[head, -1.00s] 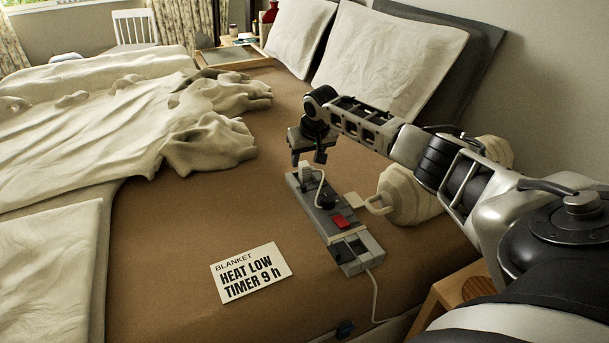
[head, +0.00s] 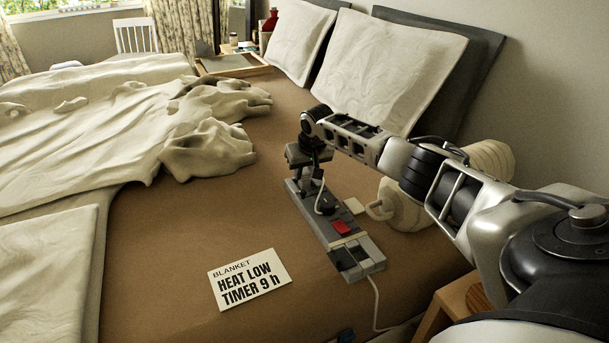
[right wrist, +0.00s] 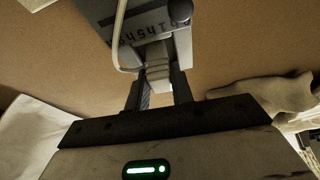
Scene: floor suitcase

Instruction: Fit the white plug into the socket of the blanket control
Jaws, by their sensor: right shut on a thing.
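The grey blanket control (head: 371,256) lies on the brown bed, with a red button (head: 340,228) and a dark knob. My right gripper (head: 307,186) is over its far end, pointing down. In the right wrist view, its two fingers (right wrist: 158,92) are shut on the white plug (right wrist: 158,78), which is at the end of the control (right wrist: 150,52). A white cord (right wrist: 118,35) runs from the plug across the control. The fingers hide the plug's far side in the head view. I cannot tell how deep it sits in the socket. My left gripper is not in view.
A card reading "HEAT LOW TIMER 9 h" (head: 249,280) lies left of the control. A pale rounded object with a handle (head: 402,205) is close on its right. Rumpled cream bedding (head: 90,140) covers the left; pillows (head: 392,70) lean behind. Brown bed surface is clear between.

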